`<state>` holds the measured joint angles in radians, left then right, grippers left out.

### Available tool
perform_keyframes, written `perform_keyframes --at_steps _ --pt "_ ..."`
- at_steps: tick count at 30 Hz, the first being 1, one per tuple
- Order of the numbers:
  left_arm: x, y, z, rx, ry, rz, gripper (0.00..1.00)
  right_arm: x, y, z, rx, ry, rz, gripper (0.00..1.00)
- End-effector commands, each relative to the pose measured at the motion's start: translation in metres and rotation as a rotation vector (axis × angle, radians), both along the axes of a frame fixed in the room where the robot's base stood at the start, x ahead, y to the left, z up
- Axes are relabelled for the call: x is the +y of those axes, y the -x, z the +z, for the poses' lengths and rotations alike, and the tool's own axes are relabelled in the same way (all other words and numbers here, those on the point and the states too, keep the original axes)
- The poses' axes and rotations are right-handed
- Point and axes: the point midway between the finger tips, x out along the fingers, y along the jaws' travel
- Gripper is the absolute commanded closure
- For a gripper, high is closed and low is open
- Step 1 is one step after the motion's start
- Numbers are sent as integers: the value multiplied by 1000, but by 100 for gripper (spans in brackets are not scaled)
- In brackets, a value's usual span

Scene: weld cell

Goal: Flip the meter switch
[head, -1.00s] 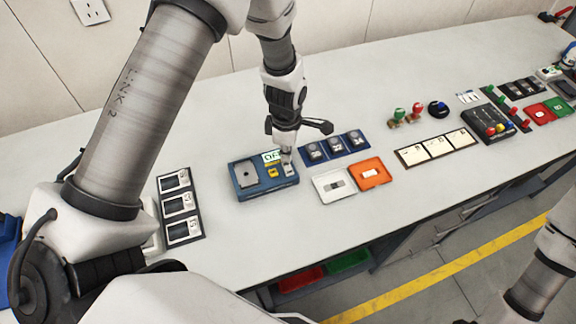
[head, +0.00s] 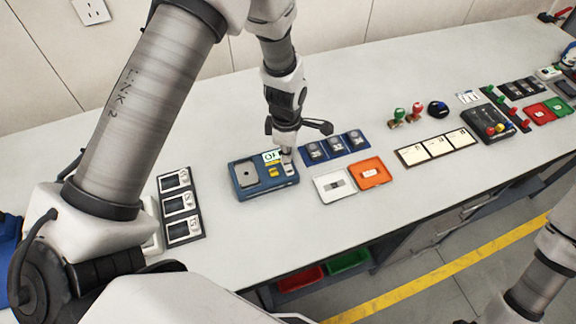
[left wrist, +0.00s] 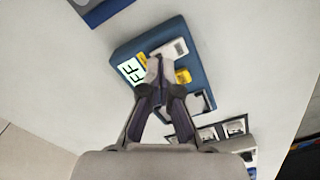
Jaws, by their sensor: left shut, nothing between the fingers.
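The blue meter (head: 241,189) lies on the bench. My left gripper (head: 287,156) is shut and empty, pointing down at the meter's right end by the white piece. The left wrist view shows the closed fingertips (left wrist: 158,60) over the meter (left wrist: 126,50), between the display (left wrist: 132,72) and the yellow parts. Contact with the switch cannot be told. My right gripper is not in view.
A blue strip with round dials (head: 334,147) stands close right of the meter. White and orange trays (head: 371,172) lie in front of it. A dark panel (head: 181,205) is at the left. The bench behind the meter is clear.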

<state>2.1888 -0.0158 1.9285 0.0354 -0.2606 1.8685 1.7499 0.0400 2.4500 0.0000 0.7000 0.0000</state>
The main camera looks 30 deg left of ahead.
Motion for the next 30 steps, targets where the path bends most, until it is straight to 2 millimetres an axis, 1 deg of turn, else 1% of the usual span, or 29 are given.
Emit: perform_keyframes --at_steps 30 --pt "0 0 -16 0 0 0 100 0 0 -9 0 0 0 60"
